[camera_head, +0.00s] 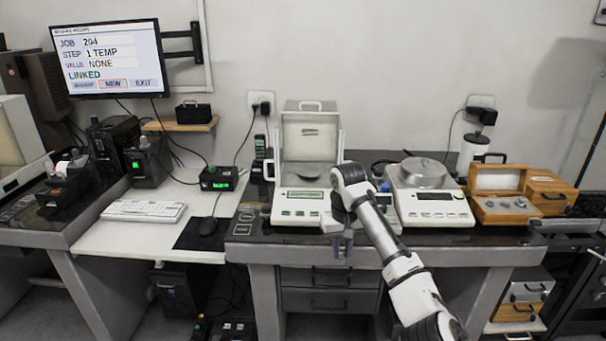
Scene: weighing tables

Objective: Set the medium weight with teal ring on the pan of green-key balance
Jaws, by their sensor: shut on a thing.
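The green-key balance (298,218) is white with green keys and stands on the dark table in the middle. My gripper (343,252) points down in front of the table edge, right of the green keys and below pan height. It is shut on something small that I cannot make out. I cannot pick out the medium weight with teal ring anywhere; it may be hidden in my gripper.
A second white balance (432,210) with an open round pan (423,173) stands right of my arm. Wooden boxes (503,207) stand farther right. Free room on the dark table (249,229) is narrow.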

